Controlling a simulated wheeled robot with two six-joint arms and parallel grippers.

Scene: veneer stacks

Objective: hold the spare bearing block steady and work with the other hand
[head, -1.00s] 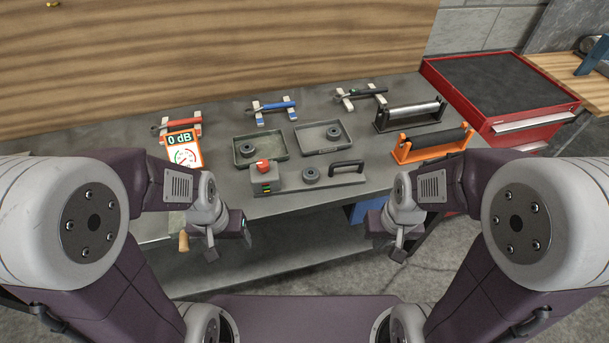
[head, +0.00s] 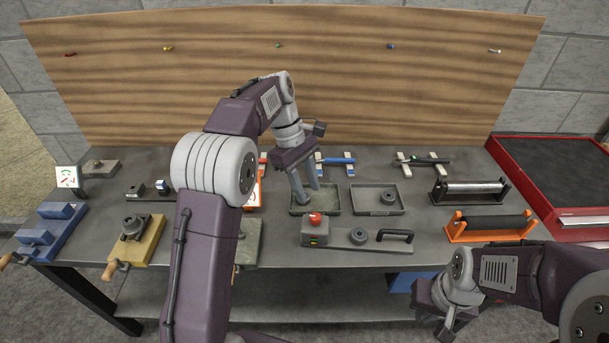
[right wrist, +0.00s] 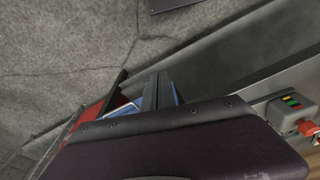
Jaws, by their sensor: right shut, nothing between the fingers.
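A dark round bearing block (head: 303,198) shows in part in the olive tray (head: 332,210), largely hidden by my left gripper. My left gripper (head: 311,195) points down into this tray, its fingers apart with a gap between them. I cannot tell whether they grip the block. A similar round block (head: 388,197) lies in the grey tray (head: 368,209) to the right. Another sits on the grey fixture (head: 380,245) in front. My right gripper (head: 440,325) hangs low at the front right, its fingers (right wrist: 157,90) shut and empty in the right wrist view.
The fixture carries a red button box (head: 315,232) and a black handle (head: 395,235). Orange (head: 488,235) and dark (head: 468,198) roller stands are at the right, beside a red cabinet (head: 560,215). Vises (head: 135,240) stand at the left. Tools lie behind the trays.

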